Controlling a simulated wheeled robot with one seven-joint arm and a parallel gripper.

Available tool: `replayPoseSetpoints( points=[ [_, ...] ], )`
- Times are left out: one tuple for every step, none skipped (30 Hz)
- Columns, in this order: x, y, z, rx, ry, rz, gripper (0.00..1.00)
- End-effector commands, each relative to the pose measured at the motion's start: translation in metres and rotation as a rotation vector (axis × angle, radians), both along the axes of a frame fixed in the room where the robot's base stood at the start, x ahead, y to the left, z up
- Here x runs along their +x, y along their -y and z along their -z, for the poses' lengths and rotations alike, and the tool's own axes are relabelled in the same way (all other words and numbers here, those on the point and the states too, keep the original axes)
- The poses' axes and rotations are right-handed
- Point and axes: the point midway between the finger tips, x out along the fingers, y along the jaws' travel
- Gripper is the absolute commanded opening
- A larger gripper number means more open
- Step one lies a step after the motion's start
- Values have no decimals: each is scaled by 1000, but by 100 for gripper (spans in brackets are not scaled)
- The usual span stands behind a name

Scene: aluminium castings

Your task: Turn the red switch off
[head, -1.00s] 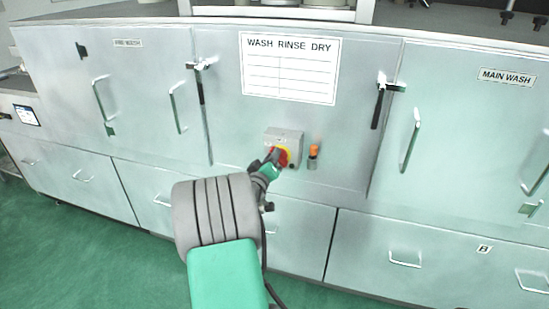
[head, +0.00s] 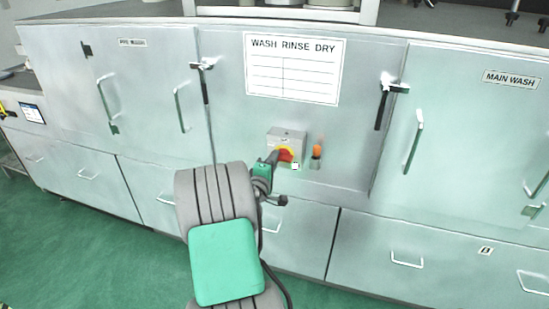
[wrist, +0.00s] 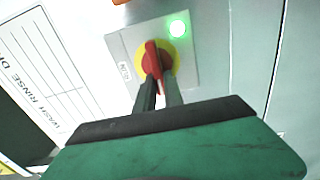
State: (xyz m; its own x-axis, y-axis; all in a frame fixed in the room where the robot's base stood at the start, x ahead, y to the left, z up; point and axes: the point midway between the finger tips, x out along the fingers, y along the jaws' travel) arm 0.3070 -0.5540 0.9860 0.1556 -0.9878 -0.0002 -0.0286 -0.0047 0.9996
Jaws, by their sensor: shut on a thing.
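The red switch (head: 285,155) is a red rotary handle on a yellow disc, fixed to a grey box (head: 287,136) on the front of the metal cabinet. In the wrist view the red handle (wrist: 152,60) stands nearly upright in the picture, and a green lamp (wrist: 178,28) is lit beside it on the box. My gripper (wrist: 157,82) is at the switch, its two dark fingers shut on the lower part of the red handle. In the head view my gripper (head: 273,158) reaches the switch from the left, and its fingertips partly cover the handle.
An orange-topped part (head: 317,151) sticks out just right of the switch box. A WASH RINSE DRY chart (head: 292,69) is above it. Door handles (head: 413,147) and drawer handles (head: 406,262) project from the cabinet. Green floor (head: 90,245) is open at the left.

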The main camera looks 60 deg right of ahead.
Motion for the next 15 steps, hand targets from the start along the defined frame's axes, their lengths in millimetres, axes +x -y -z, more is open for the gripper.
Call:
replayPoseSetpoints(
  points=[
    [1, 0, -1, -3, -11, -1, 0],
    [1, 0, -1, -5, -17, -1, 0],
    [1, 0, -1, -6, -26, -1, 0],
    [1, 0, 0, -7, -30, -1, 0],
    [1, 0, 0, -7, -34, -1, 0],
    [1, 0, 0, -8, -38, -1, 0],
    [1, 0, 0, -8, -40, -1, 0],
    [1, 0, 0, -9, -42, -1, 0],
    [1, 0, 0, -9, -43, -1, 0],
    [1, 0, 0, -9, -44, -1, 0],
    [1, 0, 0, -9, -44, -1, 0],
    [1, 0, 0, -9, -44, -1, 0],
    [1, 0, 0, -9, -44, -1, 0],
    [1, 0, 0, -9, -44, -1, 0],
    [1, 0, 0, -9, -44, -1, 0]
  ],
)
